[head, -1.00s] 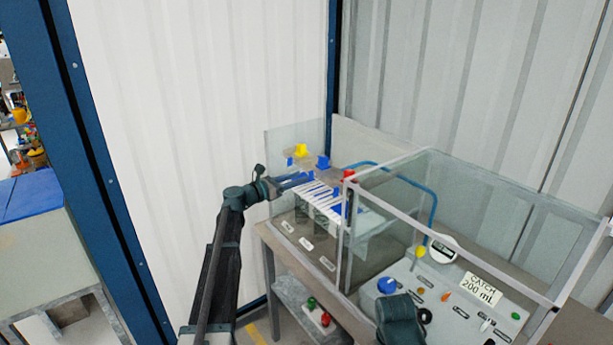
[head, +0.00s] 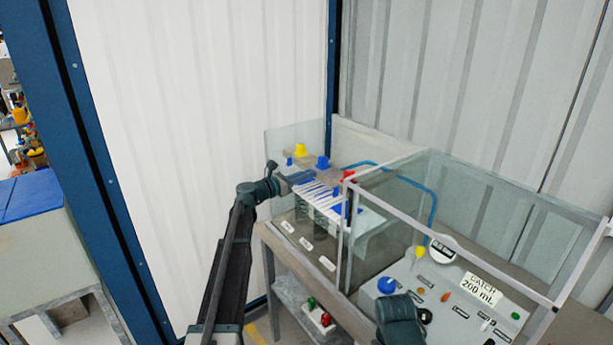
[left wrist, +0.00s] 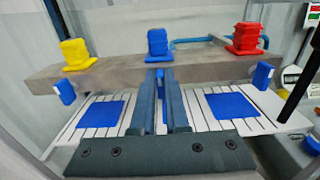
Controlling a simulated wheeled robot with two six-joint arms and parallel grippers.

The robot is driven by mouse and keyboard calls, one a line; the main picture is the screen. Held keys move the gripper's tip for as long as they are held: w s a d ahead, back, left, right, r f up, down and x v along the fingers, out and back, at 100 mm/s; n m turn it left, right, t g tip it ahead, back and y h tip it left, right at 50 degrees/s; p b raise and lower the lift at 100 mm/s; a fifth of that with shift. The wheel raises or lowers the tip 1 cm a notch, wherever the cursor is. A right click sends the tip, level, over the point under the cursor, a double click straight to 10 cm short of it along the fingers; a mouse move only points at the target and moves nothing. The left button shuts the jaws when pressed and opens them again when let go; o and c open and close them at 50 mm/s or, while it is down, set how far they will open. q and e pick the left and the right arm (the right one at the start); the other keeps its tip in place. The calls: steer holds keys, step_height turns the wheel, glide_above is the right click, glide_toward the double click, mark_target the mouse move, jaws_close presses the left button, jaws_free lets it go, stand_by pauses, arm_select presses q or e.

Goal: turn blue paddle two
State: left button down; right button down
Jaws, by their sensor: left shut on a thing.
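Three blue paddles hang on the front of a grey block, in a row in the left wrist view. The middle one, blue paddle two (left wrist: 160,74), sits below the blue knob (left wrist: 157,42). My left gripper (left wrist: 161,88) is shut on this paddle, a finger on each side; the fingers hide most of it. The left paddle (left wrist: 65,91) and right paddle (left wrist: 262,75) stand clear on either side. In the head view, my left gripper (head: 298,178) reaches in from the left over the white slats. My right gripper's fingers do not show.
A yellow knob (left wrist: 74,53) and a red knob (left wrist: 246,38) stand on the block. Blue patches lie on the white slats (left wrist: 99,114) beneath. Clear panels (head: 470,215) enclose the bench's right side, beside a control panel (head: 450,306).

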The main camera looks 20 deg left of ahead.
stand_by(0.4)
arm_select(q)
steer(key=shift+s+d+f+m+b, duration=0.1)
steer(key=shift+f+m+b, duration=0.05)
steer(key=shift+m, duration=2.8)
steer(key=shift+s+d+f+m+b, duration=0.1)
steer(key=shift+s+d+f+m, duration=0.05)
steer(key=shift+m, duration=2.85)
steer(key=shift+s+d+f+m+b, duration=0.1)
steer(key=shift+f+m+b, duration=0.05)
steer(key=shift+m, duration=2.8)
steer(key=c, duration=0.9)
jaws_free()
steer(key=v, duration=1.4)
steer(key=shift+w, duration=0.1)
